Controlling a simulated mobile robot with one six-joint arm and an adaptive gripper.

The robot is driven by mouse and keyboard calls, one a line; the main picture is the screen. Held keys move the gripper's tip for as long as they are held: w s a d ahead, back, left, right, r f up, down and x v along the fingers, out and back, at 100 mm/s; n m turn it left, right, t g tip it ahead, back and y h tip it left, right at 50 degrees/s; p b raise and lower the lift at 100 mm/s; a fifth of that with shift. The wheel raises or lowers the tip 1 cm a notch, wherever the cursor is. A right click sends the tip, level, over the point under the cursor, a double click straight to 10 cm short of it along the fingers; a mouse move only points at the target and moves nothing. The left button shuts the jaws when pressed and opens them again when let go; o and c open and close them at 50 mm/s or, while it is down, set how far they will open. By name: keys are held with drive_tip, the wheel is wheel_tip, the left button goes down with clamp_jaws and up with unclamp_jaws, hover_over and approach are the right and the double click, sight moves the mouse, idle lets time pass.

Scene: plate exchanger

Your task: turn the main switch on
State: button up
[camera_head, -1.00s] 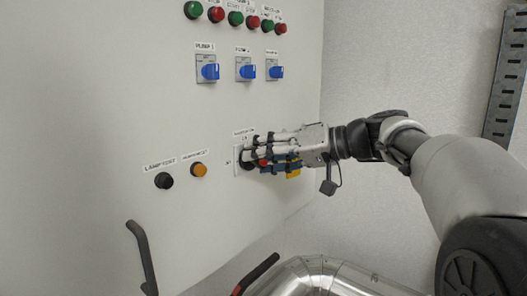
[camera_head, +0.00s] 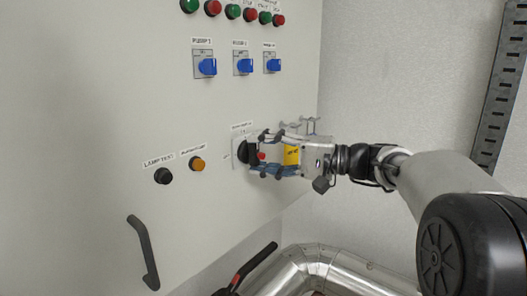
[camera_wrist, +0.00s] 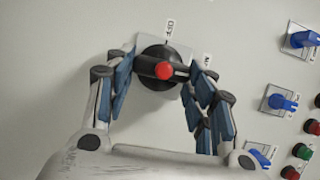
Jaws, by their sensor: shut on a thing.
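The main switch (camera_head: 244,152) is a round black rotary knob with a red spot on a pale square plate, low on the right of the cabinet front. In the wrist view the main switch (camera_wrist: 163,70) sits between my fingers, its black handle lying across the picture with the red end near the middle. My gripper (camera_head: 262,157) reaches it from the right, and in the wrist view my gripper (camera_wrist: 160,82) has one blue-padded finger group on each side of the handle. It is shut on the switch handle. The fingers hide parts of the plate and its labels.
Blue selector switches (camera_head: 206,66) and red and green buttons (camera_head: 213,8) sit above. A black lamp test button (camera_head: 163,176) and an orange button (camera_head: 197,164) are to the left. A dark door handle (camera_head: 143,252) and shiny pipes (camera_head: 322,262) are below.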

drive_tip(key=shift+m, duration=0.3)
idle(0.4)
drive_tip(key=o, duration=1.1)
drive_tip(key=shift+c, duration=0.2)
drive_tip(key=v, duration=1.2)
drive_tip(key=shift+f, duration=0.2)
drive_tip(key=shift+s, duration=0.1)
